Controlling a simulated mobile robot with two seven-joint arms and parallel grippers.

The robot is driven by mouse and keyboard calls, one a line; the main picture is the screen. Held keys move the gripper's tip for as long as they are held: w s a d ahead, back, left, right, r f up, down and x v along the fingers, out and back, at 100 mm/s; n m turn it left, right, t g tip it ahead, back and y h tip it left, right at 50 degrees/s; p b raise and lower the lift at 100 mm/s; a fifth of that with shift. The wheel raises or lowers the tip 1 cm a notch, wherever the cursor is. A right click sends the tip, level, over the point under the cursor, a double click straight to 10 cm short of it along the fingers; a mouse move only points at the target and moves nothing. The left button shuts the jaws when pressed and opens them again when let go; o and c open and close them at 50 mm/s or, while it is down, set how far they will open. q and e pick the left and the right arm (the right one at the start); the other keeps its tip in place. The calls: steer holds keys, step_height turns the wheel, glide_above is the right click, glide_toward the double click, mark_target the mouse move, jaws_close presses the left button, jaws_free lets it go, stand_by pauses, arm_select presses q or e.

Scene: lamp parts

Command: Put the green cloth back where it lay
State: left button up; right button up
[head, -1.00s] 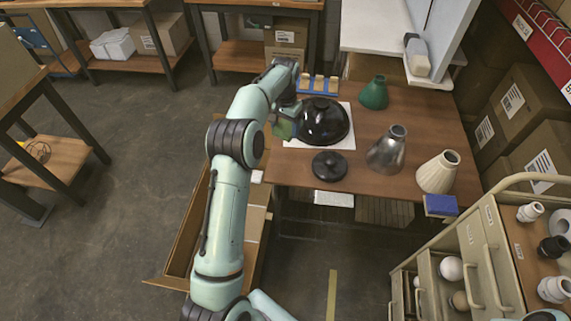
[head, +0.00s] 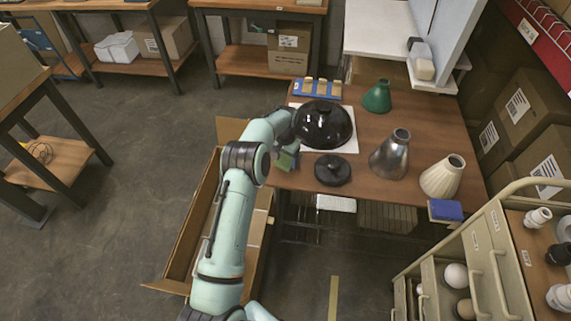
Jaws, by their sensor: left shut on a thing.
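The green cloth (head: 286,161) shows as a small green patch at the left edge of the brown worktable (head: 385,105), left of the black dome shade. My left gripper (head: 288,150) is shut on it. The fingers are mostly hidden behind my own wrist, so I cannot tell whether the cloth touches the table. My right gripper is out of view.
A black dome shade (head: 325,125) stands on a white sheet (head: 350,146), with a black round base (head: 332,170) in front. Green (head: 377,97), metal (head: 390,154) and cream (head: 442,176) shades stand to the right. An open carton (head: 180,245) stands on the floor left of the table.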

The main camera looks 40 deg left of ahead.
mark_target(286, 160)
arm_select(q)
steer(key=shift+f, duration=1.8)
steer(key=shift+f, duration=0.1)
steer(key=o, duration=0.9)
steer(key=shift+o, duration=0.2)
step_height(286, 160, up, 12)
steer(key=shift+r, duration=0.15)
